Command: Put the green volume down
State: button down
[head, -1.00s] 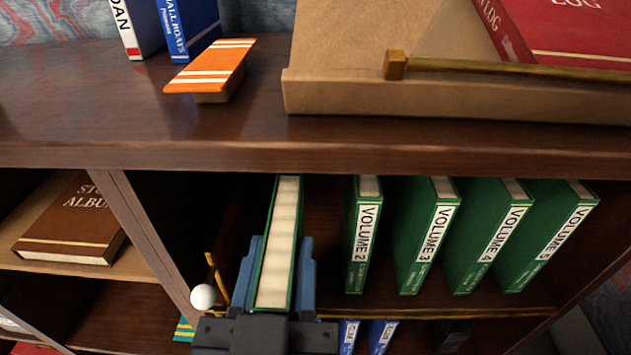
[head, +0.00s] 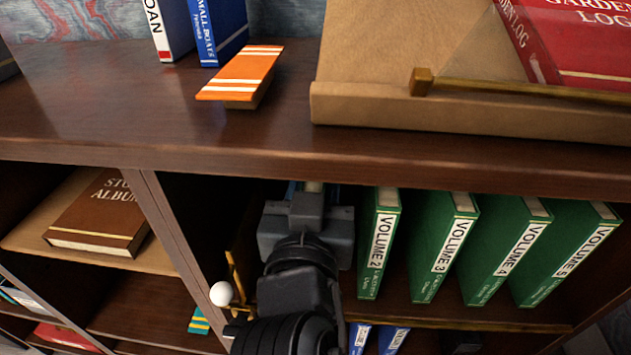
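The green volume (head: 313,187) is mostly hidden behind my gripper (head: 308,190); only a bit of its pale page edge shows at the top. My gripper reaches into the shelf bay, just left of Volume 2 (head: 379,245). A blue finger edge shows beside the page edge, but the fingertips are hidden by the gripper's body. Volume 3 (head: 442,247), Volume 4 (head: 508,250) and Volume 5 (head: 567,253) stand in a row to the right, all green with white labels. Whether the held volume touches the shelf board is hidden.
The desk top edge (head: 250,165) overhangs the bay closely above my gripper. A divider (head: 175,245) stands to the left, with a white ball (head: 221,294) on a brass piece near it. Blue books (head: 375,338) sit on the shelf below. An orange striped block (head: 243,77) lies on top.

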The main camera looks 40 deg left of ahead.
dwell(0.3)
jog(key=shift+f, duration=0.15)
jog(key=c, duration=0.8)
grip_release()
jog(key=shift+o, duration=0.2)
jog(key=b+v, duration=0.1)
jog(key=v, duration=1.1)
